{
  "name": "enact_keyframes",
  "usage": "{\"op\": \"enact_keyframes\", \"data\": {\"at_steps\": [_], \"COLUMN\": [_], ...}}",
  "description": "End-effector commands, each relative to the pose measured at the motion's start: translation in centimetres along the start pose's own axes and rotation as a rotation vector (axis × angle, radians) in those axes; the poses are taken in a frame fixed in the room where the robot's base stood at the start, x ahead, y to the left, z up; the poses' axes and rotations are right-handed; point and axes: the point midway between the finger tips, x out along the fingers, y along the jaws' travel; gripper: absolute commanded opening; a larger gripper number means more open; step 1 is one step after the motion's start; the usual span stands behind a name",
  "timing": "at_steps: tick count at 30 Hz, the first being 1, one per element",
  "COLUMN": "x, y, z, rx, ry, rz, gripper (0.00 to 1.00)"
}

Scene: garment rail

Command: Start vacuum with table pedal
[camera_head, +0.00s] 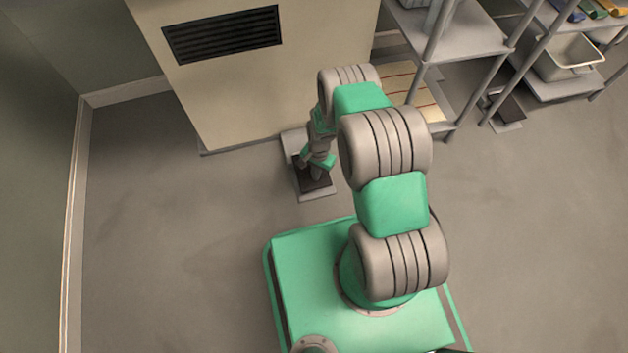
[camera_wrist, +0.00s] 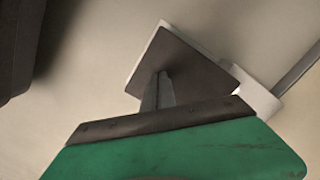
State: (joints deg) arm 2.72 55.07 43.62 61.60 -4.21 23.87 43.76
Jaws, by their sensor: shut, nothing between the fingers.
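A floor pedal (camera_head: 319,186) with a dark top plate and a pale grey base lies in front of the beige cabinet. My gripper (camera_head: 316,177) points down over this pedal and hides part of it. In the wrist view the dark pedal plate (camera_wrist: 200,66) lies behind my gripper fingers (camera_wrist: 162,78), which are together and empty. The fingertips appear over the plate; I cannot tell whether they touch it. A second, similar dark pedal (camera_head: 507,107) lies on the floor at the right, by the shelving.
The beige cabinet (camera_head: 240,95) with a dark vent (camera_head: 222,34) stands just behind the near pedal. Metal shelving (camera_head: 465,30) stands at the upper right, with a grey tray (camera_head: 570,58) on it. A wall runs along the left. The floor (camera_head: 170,230) at left is clear.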

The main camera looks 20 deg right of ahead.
Motion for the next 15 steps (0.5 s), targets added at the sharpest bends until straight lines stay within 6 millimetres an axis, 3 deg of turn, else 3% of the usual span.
{"op": "enact_keyframes", "data": {"at_steps": [8,15], "x": [3.8,3.4], "y": [0.1,0.2], "z": [-0.3,-0.4], "rx": [0.0,0.001], "ry": [-0.001,-0.002], "rz": [0.001,0.003], "gripper": [0.0,0.0]}}
